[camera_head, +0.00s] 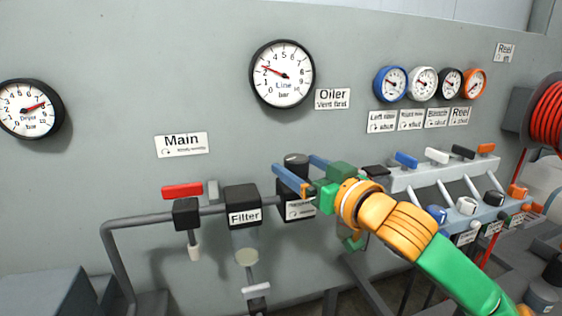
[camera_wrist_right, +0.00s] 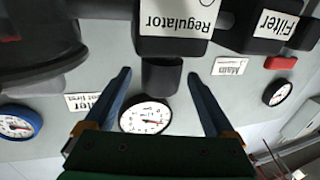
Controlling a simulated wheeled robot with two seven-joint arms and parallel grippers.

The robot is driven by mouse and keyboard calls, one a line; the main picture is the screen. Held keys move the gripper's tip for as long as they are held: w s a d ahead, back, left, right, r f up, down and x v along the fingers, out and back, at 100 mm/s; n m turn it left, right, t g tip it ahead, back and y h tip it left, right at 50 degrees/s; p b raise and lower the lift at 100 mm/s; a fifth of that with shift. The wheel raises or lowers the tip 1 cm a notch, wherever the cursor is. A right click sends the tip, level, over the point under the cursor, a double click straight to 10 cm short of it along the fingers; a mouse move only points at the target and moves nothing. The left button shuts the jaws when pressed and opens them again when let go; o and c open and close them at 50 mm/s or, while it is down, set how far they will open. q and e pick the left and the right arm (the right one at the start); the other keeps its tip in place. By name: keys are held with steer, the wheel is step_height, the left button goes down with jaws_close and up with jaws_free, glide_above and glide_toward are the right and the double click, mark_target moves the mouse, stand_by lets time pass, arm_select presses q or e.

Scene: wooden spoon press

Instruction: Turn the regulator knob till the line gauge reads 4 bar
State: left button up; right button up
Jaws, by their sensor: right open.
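The line gauge (camera_head: 283,74) is a white dial with a black rim on the wall; its red needle points to the upper left, at roughly 2 bar. It also shows upside down in the right wrist view (camera_wrist_right: 146,116). The black regulator knob (camera_head: 296,160) sits on top of the regulator block (camera_head: 297,210), which my gripper partly hides. In the right wrist view the knob (camera_wrist_right: 161,75) lies between my blue fingers, with a visible gap on each side. My right gripper (camera_head: 297,171) is open, its fingertips beside the knob. My left gripper is out of view.
The filter (camera_head: 243,200) and the main valve with its red handle (camera_head: 182,191) stand left of the regulator on the pipe. The dryer gauge (camera_head: 30,109) is far left. Several small gauges and a valve manifold (camera_head: 450,175) are at the right, near the red hose reel (camera_head: 552,112).

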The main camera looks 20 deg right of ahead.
mark_target(288, 159)
steer(key=p+x, duration=0.1)
steer(key=x, duration=0.3)
steer(key=shift+w+a+r, duration=0.1)
steer(key=shift+w+r, duration=0.05)
steer(key=shift+w+a, duration=0.1)
steer(key=shift+w, duration=0.2)
steer(key=shift+s, duration=0.2)
steer(key=shift+c, duration=1)
steer(key=c, duration=1.2)
steer(key=shift+o, duration=0.2)
steer(key=shift+m+h, duration=0.3)
steer(key=shift+h, duration=0.2)
